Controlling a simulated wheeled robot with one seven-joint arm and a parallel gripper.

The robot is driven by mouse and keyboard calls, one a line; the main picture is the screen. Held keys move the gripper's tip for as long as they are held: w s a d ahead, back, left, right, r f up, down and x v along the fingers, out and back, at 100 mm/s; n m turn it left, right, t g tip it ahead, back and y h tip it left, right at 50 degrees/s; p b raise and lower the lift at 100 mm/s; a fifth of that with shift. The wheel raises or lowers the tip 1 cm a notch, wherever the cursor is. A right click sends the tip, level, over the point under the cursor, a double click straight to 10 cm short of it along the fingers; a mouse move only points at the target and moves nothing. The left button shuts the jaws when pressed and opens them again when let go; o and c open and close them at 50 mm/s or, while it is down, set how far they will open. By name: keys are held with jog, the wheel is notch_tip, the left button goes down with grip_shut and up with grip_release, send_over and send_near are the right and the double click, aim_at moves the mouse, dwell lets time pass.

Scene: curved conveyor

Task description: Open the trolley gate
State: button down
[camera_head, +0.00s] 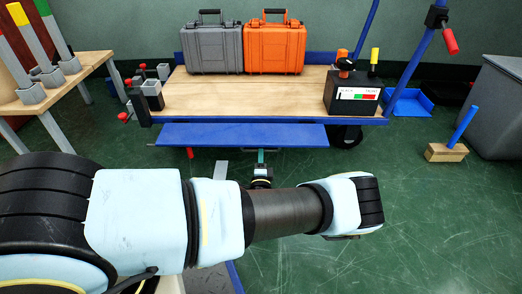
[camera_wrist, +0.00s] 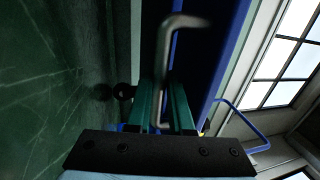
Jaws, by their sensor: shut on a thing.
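The trolley has a wooden deck (camera_head: 250,92) in a blue frame. A blue panel, the gate (camera_head: 240,135), runs along its near side, sloping out below the deck edge. In the wrist view the gate (camera_wrist: 212,50) is a dark blue face beside a bent grey metal handle (camera_wrist: 167,50). My gripper (camera_wrist: 163,95) has its green fingers shut on the handle's straight bar. In the head view my gripper (camera_head: 261,158) is small, just below the gate's lower edge; my arm crosses in front and the handle cannot be made out there.
A grey case (camera_head: 213,50) and an orange case (camera_head: 275,50) stand on the deck. A black box (camera_head: 351,95) sits at its right end. A wooden table (camera_head: 85,70) is at the left. A wooden block with a blue rod (camera_head: 446,153) stands on the clear floor at right.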

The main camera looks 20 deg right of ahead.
jog(key=r+p, duration=0.1)
jog(key=r+g+p, duration=0.1)
jog(key=p, duration=0.1)
jog(key=shift+s+a+y, duration=0.1)
jog(key=shift+s+y, duration=0.1)
jog(key=shift+y, duration=0.1)
jog(key=shift+s+r+g+p, duration=0.15)
jog(key=shift+g+p, duration=0.35)
jog(key=shift+p, duration=0.65)
jog(key=shift+a+y+p, duration=0.1)
jog(key=shift+y+p, duration=0.2)
jog(key=c, duration=0.8)
grip_release()
jog(key=p+v, duration=0.3)
jog(key=v, duration=0.8)
